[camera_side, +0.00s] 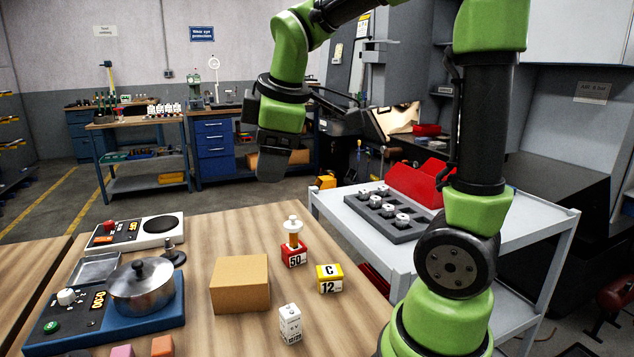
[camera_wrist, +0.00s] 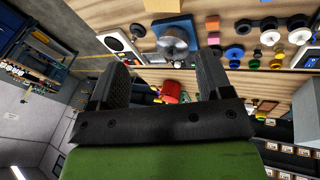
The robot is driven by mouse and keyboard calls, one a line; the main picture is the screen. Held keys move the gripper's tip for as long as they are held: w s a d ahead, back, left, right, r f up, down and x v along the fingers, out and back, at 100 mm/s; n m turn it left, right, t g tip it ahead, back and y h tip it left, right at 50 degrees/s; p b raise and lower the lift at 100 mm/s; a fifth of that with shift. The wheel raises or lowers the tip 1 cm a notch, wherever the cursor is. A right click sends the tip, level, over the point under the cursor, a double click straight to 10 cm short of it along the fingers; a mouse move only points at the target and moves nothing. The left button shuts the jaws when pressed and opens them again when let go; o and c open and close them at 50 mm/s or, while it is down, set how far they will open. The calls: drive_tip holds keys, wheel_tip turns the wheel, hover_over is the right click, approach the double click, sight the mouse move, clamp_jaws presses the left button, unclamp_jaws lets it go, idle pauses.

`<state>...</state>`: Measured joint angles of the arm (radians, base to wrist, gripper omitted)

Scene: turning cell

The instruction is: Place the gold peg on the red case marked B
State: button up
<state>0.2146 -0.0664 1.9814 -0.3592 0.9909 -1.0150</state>
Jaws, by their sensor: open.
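The red case (camera_side: 294,257) stands on the wooden table in the side view, with 50 on its front. I cannot read a B on it. My gripper (camera_side: 270,178) is raised above and behind the table, well apart from the case and peg. In the wrist view my gripper (camera_wrist: 172,30) shows two dark fingers spread apart with nothing between them. I cannot make out the peg or red case in the wrist view.
A yellow case marked C (camera_side: 330,279), a white case (camera_side: 290,323) and a cardboard box (camera_side: 240,283) stand near the red case. A steel pot (camera_side: 143,285) sits on a blue base at left. A grey cart (camera_side: 345,205) with a tray of parts stands behind right.

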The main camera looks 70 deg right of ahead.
drive_tip(key=s+a+m+t+y, duration=0.3)
drive_tip(key=s+a+m, duration=0.6)
drive_tip(key=s+m, duration=0.2)
drive_tip(key=shift+s+a+y, duration=0.3)
drive_tip(key=shift+a+y, duration=0.05)
drive_tip(key=shift+y, duration=0.05)
